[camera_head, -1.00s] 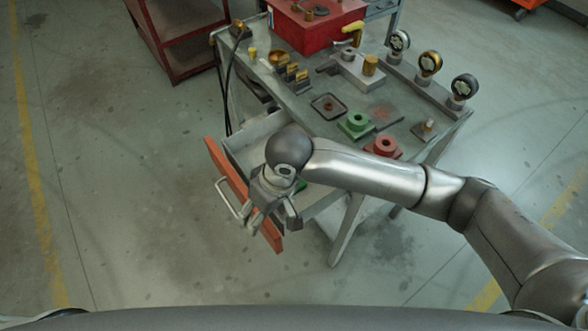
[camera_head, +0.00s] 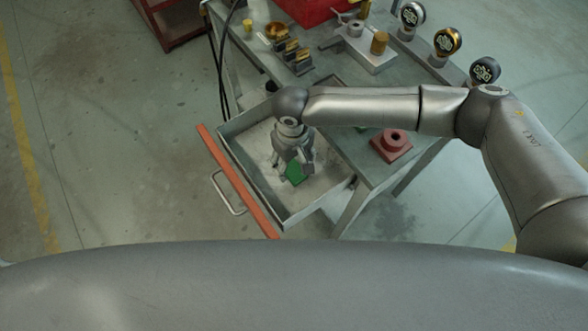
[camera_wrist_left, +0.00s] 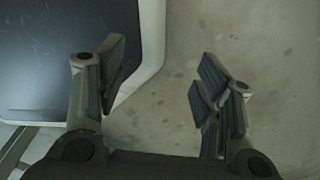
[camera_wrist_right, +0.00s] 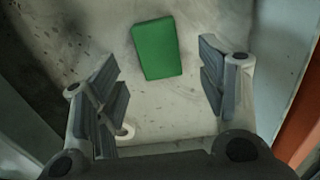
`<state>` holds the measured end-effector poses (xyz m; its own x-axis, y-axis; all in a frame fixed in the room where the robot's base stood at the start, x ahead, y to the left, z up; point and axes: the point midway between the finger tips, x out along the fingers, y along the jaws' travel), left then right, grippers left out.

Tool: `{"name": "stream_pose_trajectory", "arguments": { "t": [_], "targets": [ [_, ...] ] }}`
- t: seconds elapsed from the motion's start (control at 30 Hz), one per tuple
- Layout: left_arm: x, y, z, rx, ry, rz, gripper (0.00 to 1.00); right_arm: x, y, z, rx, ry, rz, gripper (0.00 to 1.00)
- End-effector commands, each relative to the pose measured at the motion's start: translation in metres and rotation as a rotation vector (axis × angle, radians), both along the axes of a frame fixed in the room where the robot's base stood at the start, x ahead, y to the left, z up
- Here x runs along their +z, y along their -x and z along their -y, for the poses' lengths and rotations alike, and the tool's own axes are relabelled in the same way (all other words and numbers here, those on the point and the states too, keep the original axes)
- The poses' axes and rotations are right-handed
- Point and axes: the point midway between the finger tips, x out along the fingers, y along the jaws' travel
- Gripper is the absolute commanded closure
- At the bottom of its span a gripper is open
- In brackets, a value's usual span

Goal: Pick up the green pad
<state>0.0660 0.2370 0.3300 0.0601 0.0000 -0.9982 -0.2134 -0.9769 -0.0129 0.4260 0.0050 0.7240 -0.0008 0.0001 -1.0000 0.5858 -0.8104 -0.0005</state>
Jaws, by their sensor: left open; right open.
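The green pad (camera_wrist_right: 156,49) lies flat on the floor of the open drawer (camera_head: 258,139). In the head view the pad (camera_head: 295,174) is partly hidden by my right gripper (camera_head: 294,172). In the right wrist view my right gripper (camera_wrist_right: 162,98) is open and empty, and the pad lies beyond its fingertips, roughly between them. My left gripper (camera_wrist_left: 158,82) is open and empty in the left wrist view, over bare floor and a dark panel, and is out of the head view.
The drawer has an orange front (camera_head: 236,182) with a handle (camera_head: 227,195). The workbench (camera_head: 372,92) beside it carries a red flanged block (camera_head: 392,144), gauges (camera_head: 447,41) and a grey block with a brass piece (camera_head: 379,43).

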Motion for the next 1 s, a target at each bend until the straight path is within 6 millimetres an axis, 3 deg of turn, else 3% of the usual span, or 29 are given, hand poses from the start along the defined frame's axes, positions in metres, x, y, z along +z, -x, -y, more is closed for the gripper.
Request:
{"name": "stream_pose_trajectory", "arguments": {
  "t": [0.1, 0.2, 0.5, 0.8, 1.0],
  "targets": [
    [0.002, -0.025, 0.002, 0.000, 0.004, 0.038, 0.39, -0.020, -0.001, 0.000, 0.000, 0.002, -0.001, 0.35],
    [0.003, -0.036, 0.003, 0.000, 0.007, 0.056, 0.39, -0.031, -0.001, 0.000, 0.001, 0.001, -0.001, 0.35],
    [0.002, -0.024, 0.002, 0.000, 0.004, 0.036, 0.39, -0.036, -0.001, 0.000, 0.001, 0.000, 0.000, 0.35],
    [0.001, -0.013, 0.002, 0.000, 0.002, 0.020, 0.39, -0.036, -0.001, 0.000, 0.001, 0.000, 0.000, 0.72],
    [0.001, -0.016, 0.002, 0.000, 0.003, 0.024, 0.39, -0.036, -0.001, 0.000, 0.001, 0.000, 0.000, 0.75]
  ]
}}
